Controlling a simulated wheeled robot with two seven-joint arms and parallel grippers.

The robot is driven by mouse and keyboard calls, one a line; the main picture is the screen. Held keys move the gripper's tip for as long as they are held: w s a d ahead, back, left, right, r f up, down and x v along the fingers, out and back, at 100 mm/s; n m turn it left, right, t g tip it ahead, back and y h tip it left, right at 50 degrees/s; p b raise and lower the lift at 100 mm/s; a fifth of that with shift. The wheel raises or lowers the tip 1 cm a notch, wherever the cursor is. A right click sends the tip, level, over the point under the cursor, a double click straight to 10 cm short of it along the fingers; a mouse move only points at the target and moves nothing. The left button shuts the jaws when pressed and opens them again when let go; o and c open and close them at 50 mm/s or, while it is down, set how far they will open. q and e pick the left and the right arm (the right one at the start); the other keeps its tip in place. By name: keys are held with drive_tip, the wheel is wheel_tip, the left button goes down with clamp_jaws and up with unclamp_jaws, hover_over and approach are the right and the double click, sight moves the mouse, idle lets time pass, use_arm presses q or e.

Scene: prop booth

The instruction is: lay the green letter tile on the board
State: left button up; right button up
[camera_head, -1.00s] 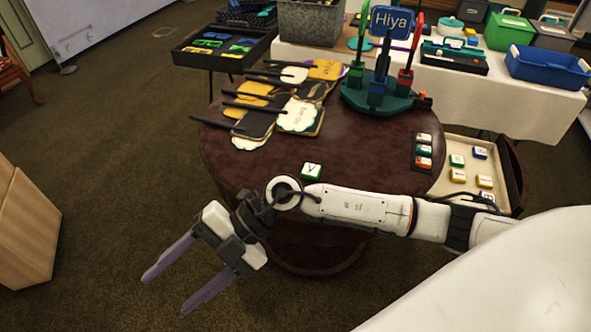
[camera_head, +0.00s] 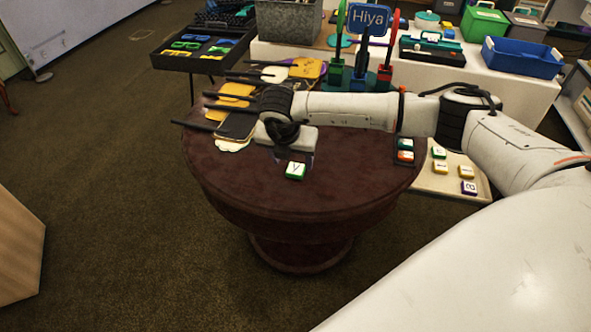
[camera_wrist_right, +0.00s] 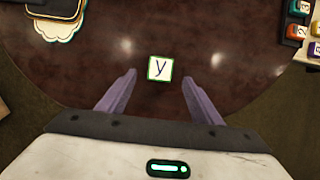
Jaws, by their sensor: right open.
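The green letter tile (camera_head: 295,171), marked with a Y on white, lies face up on the round brown table (camera_head: 330,198). It also shows in the right wrist view (camera_wrist_right: 160,68), lying between and just beyond the fingertips. My right gripper (camera_wrist_right: 159,77) is open above the table, its purple fingers on either side of the tile and apart from it. In the head view the right gripper (camera_head: 295,157) points down over the tile. The small black board (camera_head: 404,163) with letter tiles is at the table's right, partly hidden by my right arm. My left gripper is not in view.
A cream tray (camera_head: 430,186) with several letter tiles sits right of the board. Paddle-like signs (camera_head: 236,125) crowd the table's back left. A green stand (camera_head: 380,78) with a "Hiya" sign (camera_head: 368,19) is behind my arm. The table's front is clear.

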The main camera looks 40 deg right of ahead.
sight(295, 169)
drive_tip(key=x, duration=0.5)
drive_tip(key=c, duration=1.2)
